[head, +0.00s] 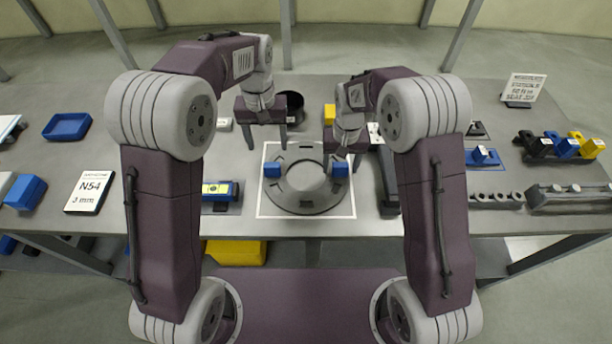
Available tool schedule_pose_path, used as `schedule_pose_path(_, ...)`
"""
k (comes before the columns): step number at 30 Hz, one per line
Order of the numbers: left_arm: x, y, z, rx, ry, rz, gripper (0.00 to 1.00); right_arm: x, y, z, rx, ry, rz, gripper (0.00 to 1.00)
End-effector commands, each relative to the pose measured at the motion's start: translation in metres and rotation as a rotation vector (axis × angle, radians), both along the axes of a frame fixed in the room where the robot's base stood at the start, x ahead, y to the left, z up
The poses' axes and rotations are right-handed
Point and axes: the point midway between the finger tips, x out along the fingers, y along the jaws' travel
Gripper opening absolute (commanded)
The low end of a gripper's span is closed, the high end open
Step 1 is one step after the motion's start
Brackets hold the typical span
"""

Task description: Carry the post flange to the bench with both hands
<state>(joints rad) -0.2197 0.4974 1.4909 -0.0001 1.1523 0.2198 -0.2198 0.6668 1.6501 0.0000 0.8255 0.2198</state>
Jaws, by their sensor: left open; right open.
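The post flange (306,205) is a dark grey ring with a round central opening. It lies flat on the bench (440,215) inside a white-outlined square (265,212). A blue grip block (271,170) sits on its left side and another blue block (340,170) on its right. My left gripper (267,143) is open and empty, behind and above the left block and apart from it. My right gripper (342,164) is open, with its fingertips close to the right block. I cannot tell whether they touch it.
A dark round bowl (290,103) stands behind the flange. A blue and yellow tool (220,190) and an N54 card (90,190) lie to the left. A long dark bar (388,185) lies right of the square. Coloured blocks (565,146) stand far right.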

Motion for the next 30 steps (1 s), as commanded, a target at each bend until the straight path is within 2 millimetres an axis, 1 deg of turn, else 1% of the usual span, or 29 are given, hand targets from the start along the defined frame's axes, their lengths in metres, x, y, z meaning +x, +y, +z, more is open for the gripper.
schedule_pose_path(1, 0.0, 0.0, 0.0, 0.0, 0.0, 0.0, 0.65, 0.002, 0.0, 0.013, 0.002, -0.007, 0.0, 0.65)
schedule_pose_path(6, 0.0, 0.0, 0.0, 0.0, 0.0, 0.0, 0.65, 0.002, 0.0, 0.058, 0.001, -0.007, 0.0, 0.65)
schedule_pose_path(9, 0.0, 0.0, -0.001, 0.0, 0.0, 0.0, 0.65, 0.001, 0.0, 0.08, 0.001, -0.005, 0.0, 0.65)
schedule_pose_path(12, 0.0, 0.0, -0.001, 0.0, 0.0, 0.0, 0.65, 0.001, 0.0, 0.095, 0.001, -0.004, 0.0, 0.65)
schedule_pose_path(16, 0.0, 0.0, -0.001, 0.0, 0.0, 0.0, 0.65, 0.001, 0.0, 0.104, 0.0, -0.001, 0.0, 0.65)
schedule_pose_path(25, 0.0, 0.0, 0.0, 0.0, 0.0, 0.0, 0.65, 0.0, 0.0, 0.106, 0.0, 0.0, 0.0, 0.65)
schedule_pose_path(30, 0.0, 0.0, 0.012, 0.0, 0.0, 0.0, 0.65, 0.0, 0.0, 0.117, 0.0, 0.0, 0.0, 0.65)
